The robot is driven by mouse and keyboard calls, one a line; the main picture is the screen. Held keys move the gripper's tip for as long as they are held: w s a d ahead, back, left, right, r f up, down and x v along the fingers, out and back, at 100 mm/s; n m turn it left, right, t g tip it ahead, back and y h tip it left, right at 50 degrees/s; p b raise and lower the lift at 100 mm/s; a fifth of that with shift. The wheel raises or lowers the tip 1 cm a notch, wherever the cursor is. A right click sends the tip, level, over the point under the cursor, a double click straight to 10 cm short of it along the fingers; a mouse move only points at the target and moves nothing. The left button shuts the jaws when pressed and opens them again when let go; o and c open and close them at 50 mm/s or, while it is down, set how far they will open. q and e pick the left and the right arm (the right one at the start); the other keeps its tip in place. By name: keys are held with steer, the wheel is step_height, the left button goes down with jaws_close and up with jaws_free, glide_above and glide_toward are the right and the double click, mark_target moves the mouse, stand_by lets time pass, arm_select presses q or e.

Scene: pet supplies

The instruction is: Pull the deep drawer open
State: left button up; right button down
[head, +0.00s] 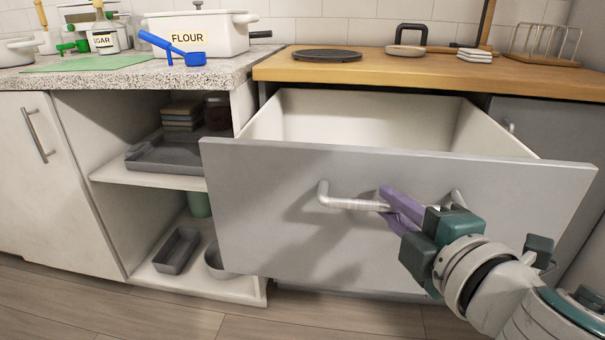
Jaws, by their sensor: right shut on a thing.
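The deep drawer (270,222) stands pulled out from under the wooden counter, with its pale inside showing and looking empty where I can see it. Its grey front carries a silver bar handle (345,203). My right gripper (388,203) comes in from the lower right, and its purple fingers are shut on the handle near the middle of the bar. The right end of the handle is partly hidden behind my gripper. My left gripper is not in view.
Open shelves left of the drawer hold a grey tray (165,155) and a grey loaf tin (177,251). On the counter stand a flour tin (198,38), a blue scoop (180,50) and a dish rack (543,45). The floor in front is clear.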

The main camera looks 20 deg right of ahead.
steer(key=c, duration=0.8)
jaws_free()
steer(key=shift+c, duration=0.2)
steer(key=v, duration=1)
steer(key=shift+d+r, duration=0.1)
